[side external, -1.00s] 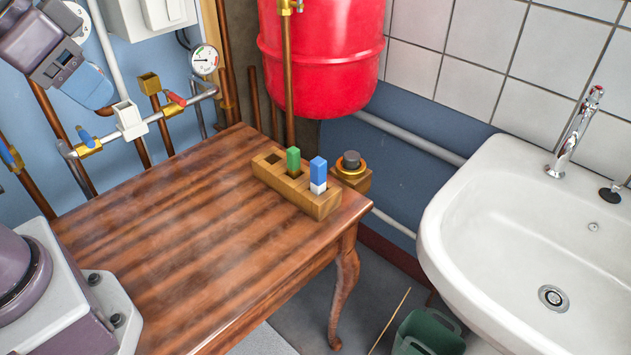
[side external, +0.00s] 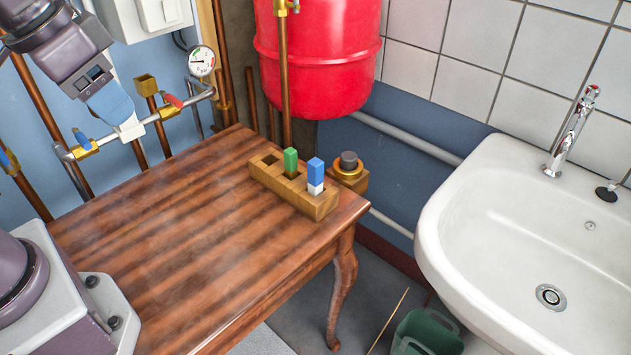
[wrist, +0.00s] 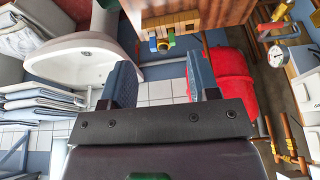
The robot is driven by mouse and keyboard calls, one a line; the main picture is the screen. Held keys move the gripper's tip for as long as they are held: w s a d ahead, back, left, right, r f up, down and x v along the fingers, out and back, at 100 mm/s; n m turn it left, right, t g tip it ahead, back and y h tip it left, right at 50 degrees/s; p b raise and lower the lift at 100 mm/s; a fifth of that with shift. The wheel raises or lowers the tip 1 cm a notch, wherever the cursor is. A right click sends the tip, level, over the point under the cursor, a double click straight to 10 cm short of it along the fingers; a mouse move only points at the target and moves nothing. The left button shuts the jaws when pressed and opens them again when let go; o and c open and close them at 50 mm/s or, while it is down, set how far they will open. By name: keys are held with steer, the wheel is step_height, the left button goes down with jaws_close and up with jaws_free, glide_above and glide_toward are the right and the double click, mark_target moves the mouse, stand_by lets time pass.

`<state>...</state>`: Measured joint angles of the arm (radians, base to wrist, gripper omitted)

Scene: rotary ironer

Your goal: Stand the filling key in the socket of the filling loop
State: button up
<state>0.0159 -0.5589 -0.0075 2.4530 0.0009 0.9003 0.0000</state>
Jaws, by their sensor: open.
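A wooden rack (side external: 265,183) on the table holds a green block (side external: 290,161) and a blue block with a white lower part (side external: 316,174), both upright. I cannot tell for sure which block is the filling key. The filling loop is a grey pipe (side external: 176,110) on the left wall, with a white square socket (side external: 130,130) and an open-topped brass fitting (side external: 146,84). My gripper (side external: 113,106) is in front of the white socket and partly hides it. In the wrist view, my gripper (wrist: 161,78) has its two blue jaws wide apart with nothing between them.
A black knob in a brass ring (side external: 348,161) is just behind the rack. A red tank (side external: 318,70) hangs behind the table, and a pressure gauge (side external: 201,61) is above the pipe. A white basin (side external: 500,250) is at right. The table top (side external: 170,230) is mostly clear.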

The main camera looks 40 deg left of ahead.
steer(key=w+d+f+m+g, duration=0.2)
steer(key=w, duration=0.5)
steer(key=w+d+f+m+g, duration=0.1)
steer(key=w+f+m, duration=0.15)
steer(key=w, duration=0.35)
steer(key=m, duration=1.2)
glide_above(317, 176)
steer(key=shift+g, duration=0.4)
steer(key=f, duration=0.9)
steer(key=shift+w+a+f, duration=0.1)
steer(key=shift+w+a, duration=0.05)
steer(key=shift+w, duration=0.25)
steer(key=shift+m, duration=0.35)
steer(key=shift+f+m, duration=0.2)
steer(key=shift+m, duration=0.1)
steer(key=f, duration=1.2)
steer(key=shift+a+f, duration=0.2)
steer(key=shift+f, duration=0.15)
steer(key=c, duration=1)
